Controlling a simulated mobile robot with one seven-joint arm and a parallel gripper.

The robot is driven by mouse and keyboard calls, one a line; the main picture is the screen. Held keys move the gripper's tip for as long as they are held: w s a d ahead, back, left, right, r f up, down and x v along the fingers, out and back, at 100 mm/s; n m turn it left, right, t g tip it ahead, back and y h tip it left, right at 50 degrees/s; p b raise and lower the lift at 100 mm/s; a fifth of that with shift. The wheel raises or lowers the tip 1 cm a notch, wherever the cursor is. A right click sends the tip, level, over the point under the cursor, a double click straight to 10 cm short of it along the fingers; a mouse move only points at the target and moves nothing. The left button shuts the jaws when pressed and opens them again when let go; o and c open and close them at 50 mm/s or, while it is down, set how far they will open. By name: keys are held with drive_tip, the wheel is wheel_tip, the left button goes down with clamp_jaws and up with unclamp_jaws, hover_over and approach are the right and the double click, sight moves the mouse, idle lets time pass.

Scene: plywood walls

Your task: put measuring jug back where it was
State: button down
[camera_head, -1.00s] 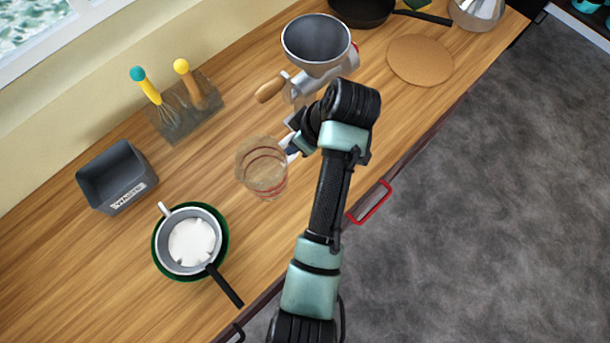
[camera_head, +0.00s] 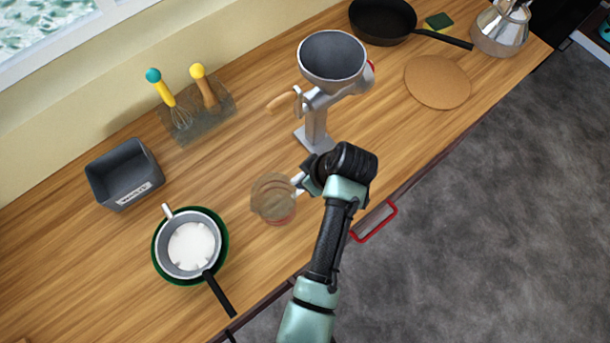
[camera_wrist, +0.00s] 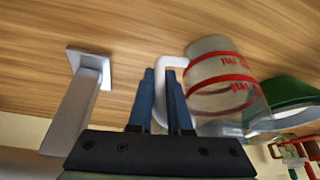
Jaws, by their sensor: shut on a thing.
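The measuring jug (camera_head: 273,199) is clear with red markings and a white handle. In the head view it is over the wooden counter, left of my gripper (camera_head: 304,182). In the wrist view the jug (camera_wrist: 218,82) is at the right, and my gripper's two dark blue fingers (camera_wrist: 166,98) are shut on its white handle. The fingertips are partly hidden by my arm in the head view. I cannot tell whether the jug's base touches the counter.
A metal grinder (camera_head: 318,125) stands just behind my gripper. A pot (camera_head: 181,258) on a green plate is left of the jug. A grey bin (camera_head: 124,176), a utensil stand (camera_head: 200,120), a cork mat (camera_head: 437,82) and a black pan (camera_head: 382,22) are around.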

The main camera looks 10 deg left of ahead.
drive_tip(key=shift+f, duration=0.2)
drive_tip(key=c, duration=0.8)
unclamp_jaws()
drive_tip(key=shift+c, duration=0.2)
